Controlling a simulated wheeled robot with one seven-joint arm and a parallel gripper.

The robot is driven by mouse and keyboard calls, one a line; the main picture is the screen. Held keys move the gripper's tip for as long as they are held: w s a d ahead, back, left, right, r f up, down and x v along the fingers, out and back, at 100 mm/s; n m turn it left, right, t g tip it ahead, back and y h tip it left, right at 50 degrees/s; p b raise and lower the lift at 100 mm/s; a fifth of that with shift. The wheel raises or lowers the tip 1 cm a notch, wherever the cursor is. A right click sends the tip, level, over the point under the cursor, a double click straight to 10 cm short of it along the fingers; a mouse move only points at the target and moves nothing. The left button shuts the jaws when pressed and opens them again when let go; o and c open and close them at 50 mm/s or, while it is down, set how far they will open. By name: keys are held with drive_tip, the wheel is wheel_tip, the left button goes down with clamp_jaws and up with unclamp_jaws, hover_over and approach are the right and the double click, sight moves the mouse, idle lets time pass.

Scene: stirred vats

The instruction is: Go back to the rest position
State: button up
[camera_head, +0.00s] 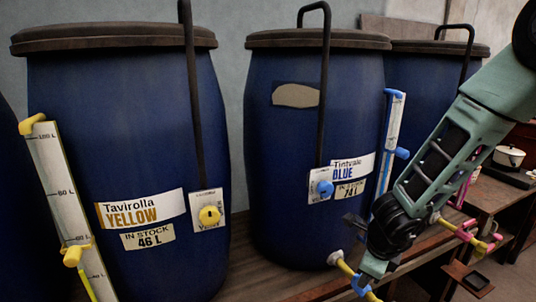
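My green arm reaches in from the upper right and points down to the left. My gripper (370,272) is at the lower centre right, in front of the blue-labelled vat (290,150). It is close to the yellow pipe and blue tap low on that vat; I cannot tell whether it touches them. Its fingers are small and partly hidden, so I cannot tell if they are open or shut. I see nothing clearly held.
The Tavirolla Yellow vat (130,120) stands at left and a third vat (430,75) at right, partly behind my arm. A yellow-clipped level gauge (62,190) and a blue gauge (392,140) stand upright. A white pot (509,157) sits at far right.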

drive_tip(key=s+a+r+n+g+y, duration=0.1)
drive_tip(key=s+a+r+n+y, duration=0.1)
drive_tip(key=s+a+r+n, duration=0.55)
drive_tip(key=s+a+r+n+y, duration=0.35)
drive_tip(key=a+n, duration=0.55)
drive_tip(key=n, duration=0.3)
drive_tip(key=s+d+r+n+g+h, duration=0.1)
drive_tip(key=s+d+r+n+h, duration=0.1)
drive_tip(key=s+n, duration=0.5)
drive_tip(key=s+d+r+n+g+h, duration=0.1)
drive_tip(key=s+d+n+h, duration=0.1)
drive_tip(key=s+n, duration=0.5)
drive_tip(key=shift+d+r+h, duration=0.35)
drive_tip(key=shift+d+r, duration=0.05)
drive_tip(key=shift+d, duration=0.05)
drive_tip(key=shift+w, duration=0.1)
